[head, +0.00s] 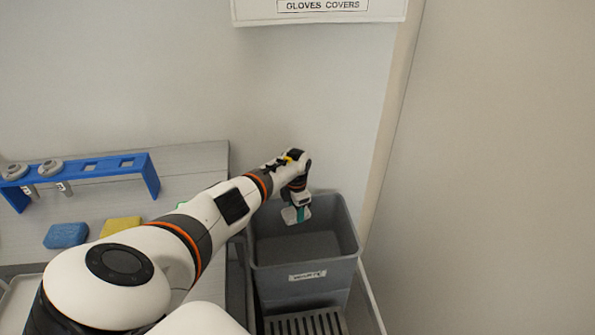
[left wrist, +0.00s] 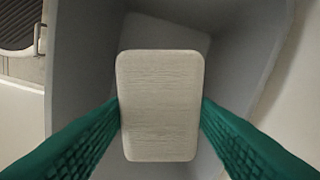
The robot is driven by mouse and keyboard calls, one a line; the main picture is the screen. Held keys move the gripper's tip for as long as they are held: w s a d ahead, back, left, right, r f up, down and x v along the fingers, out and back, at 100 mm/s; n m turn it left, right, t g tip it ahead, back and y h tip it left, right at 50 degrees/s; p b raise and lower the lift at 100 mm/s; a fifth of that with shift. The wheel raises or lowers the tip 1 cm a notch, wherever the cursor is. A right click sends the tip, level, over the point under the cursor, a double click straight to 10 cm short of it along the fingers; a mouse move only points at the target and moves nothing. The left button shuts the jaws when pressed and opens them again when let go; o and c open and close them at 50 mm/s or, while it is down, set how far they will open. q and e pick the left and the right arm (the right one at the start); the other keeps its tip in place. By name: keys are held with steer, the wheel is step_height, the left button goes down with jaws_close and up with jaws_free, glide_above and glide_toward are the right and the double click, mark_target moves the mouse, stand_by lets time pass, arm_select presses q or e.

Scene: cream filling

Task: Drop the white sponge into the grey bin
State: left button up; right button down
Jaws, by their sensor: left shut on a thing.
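The white sponge (left wrist: 160,105) is between the two green fingers of my left gripper (left wrist: 160,112) in the left wrist view. Both fingers touch its sides, so the gripper is shut on it. In the head view the sponge (head: 290,215) hangs below my left gripper (head: 298,212), over the grey bin (head: 305,277). The inside walls of the bin (left wrist: 240,60) surround the sponge in the left wrist view. The bin looks empty from above. My right gripper is not in view.
A blue sponge (head: 66,235) and a yellow sponge (head: 121,226) lie on the grey table (head: 195,170) at the left. A blue rack (head: 100,167) holding metal pieces stands behind them. A wall rises behind the bin, and a grate (head: 308,324) lies in front of it.

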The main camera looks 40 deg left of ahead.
arm_select(q)
steer(key=o, duration=1)
steer(key=shift+o, duration=0.2)
steer(key=shift+r, duration=0.6)
step_height(320, 180, up, 11)
steer(key=p, duration=0.1)
